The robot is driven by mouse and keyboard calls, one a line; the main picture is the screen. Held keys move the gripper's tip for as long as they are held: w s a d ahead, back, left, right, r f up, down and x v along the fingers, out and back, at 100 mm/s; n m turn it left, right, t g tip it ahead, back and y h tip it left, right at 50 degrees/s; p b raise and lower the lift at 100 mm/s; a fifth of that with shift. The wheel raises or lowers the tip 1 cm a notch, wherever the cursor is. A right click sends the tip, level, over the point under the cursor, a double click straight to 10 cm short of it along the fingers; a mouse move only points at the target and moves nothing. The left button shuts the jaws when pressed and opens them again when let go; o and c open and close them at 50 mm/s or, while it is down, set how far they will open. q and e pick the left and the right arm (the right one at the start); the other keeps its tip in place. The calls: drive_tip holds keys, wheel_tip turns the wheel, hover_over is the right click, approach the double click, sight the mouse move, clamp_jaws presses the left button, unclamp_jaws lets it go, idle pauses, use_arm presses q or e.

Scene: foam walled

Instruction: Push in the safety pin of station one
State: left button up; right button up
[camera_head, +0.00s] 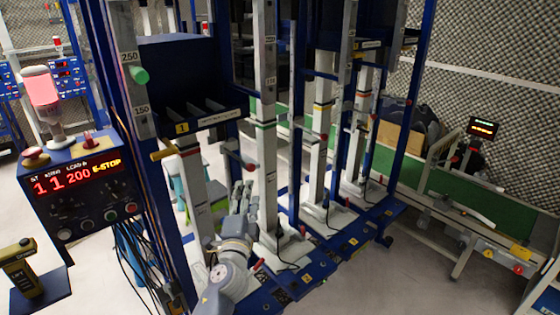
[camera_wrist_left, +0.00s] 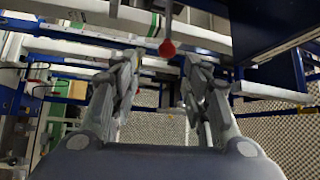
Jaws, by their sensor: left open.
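Station one carries a yellow label "1" (camera_head: 182,128) on its dark shelf edge. A pin with a red ball knob (camera_head: 250,167) sticks out to the right of this station; I take it for the safety pin. In the left wrist view the red knob (camera_wrist_left: 167,47) shows between and just beyond the fingertips, apart from them. My left gripper (camera_head: 243,187) is open and empty, its fingers pointing up, a little below the knob in the head view. It also fills the left wrist view (camera_wrist_left: 163,62). My right gripper is not in view.
A yellow handle (camera_head: 163,153) and a green knob (camera_head: 138,76) sit on the left posts. A control box (camera_head: 85,185) reads "E-STOP" at left. Upright posts with scales stand close around the gripper. A green conveyor (camera_head: 450,190) lies at right.

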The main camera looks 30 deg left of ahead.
sight(250, 171)
use_arm(q)
drive_tip(key=x, duration=0.7)
drive_tip(key=r+p+x, duration=0.1)
drive_tip(key=x, duration=0.2)
drive_tip(key=shift+w+a, duration=0.15)
drive_tip(key=shift+a, duration=0.1)
clamp_jaws()
